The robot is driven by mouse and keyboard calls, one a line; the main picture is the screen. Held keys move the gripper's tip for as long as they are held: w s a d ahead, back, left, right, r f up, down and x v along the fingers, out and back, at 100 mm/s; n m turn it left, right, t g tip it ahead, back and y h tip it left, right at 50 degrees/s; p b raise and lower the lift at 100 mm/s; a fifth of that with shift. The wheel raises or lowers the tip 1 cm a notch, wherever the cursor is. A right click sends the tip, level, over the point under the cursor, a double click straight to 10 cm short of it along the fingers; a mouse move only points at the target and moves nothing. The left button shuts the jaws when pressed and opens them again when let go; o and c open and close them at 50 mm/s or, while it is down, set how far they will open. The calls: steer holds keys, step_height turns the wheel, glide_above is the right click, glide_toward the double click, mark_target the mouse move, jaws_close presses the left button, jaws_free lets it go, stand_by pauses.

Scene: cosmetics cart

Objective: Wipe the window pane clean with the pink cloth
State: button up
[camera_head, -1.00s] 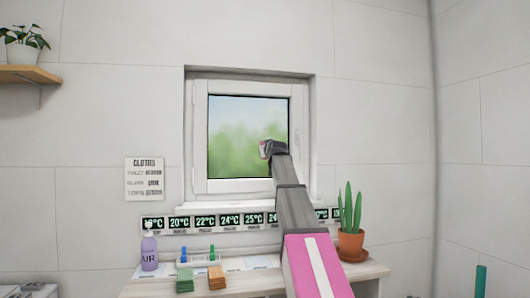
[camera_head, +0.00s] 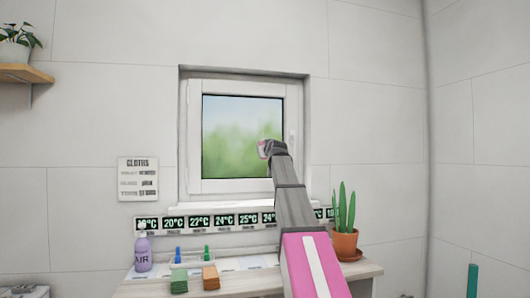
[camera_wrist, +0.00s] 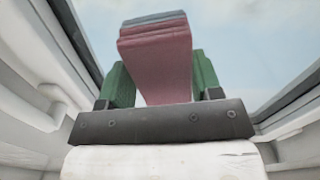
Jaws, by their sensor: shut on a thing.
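The window pane (camera_head: 235,130) is in a white frame in the wall, with blurred green and pale blue showing through it. My gripper (camera_head: 265,149) is in front of the pane's lower right part. In the wrist view my gripper (camera_wrist: 152,88) has green fingers shut on the folded pink cloth (camera_wrist: 160,62), which has a blue-grey layer at its far end. A bit of the pink cloth (camera_head: 262,150) shows in the head view at the gripper's tip. I cannot tell whether the cloth touches the glass.
Below the window stands a counter (camera_head: 240,283) with a purple bottle (camera_head: 143,255), green cloths (camera_head: 179,281), orange cloths (camera_head: 211,278) and a potted cactus (camera_head: 345,225) at the right. A thermometer strip (camera_head: 198,222) and a cloths sign (camera_head: 138,179) are on the wall.

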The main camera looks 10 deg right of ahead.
steer(key=s, duration=0.5)
steer(key=shift+s, duration=0.35)
stand_by(0.5)
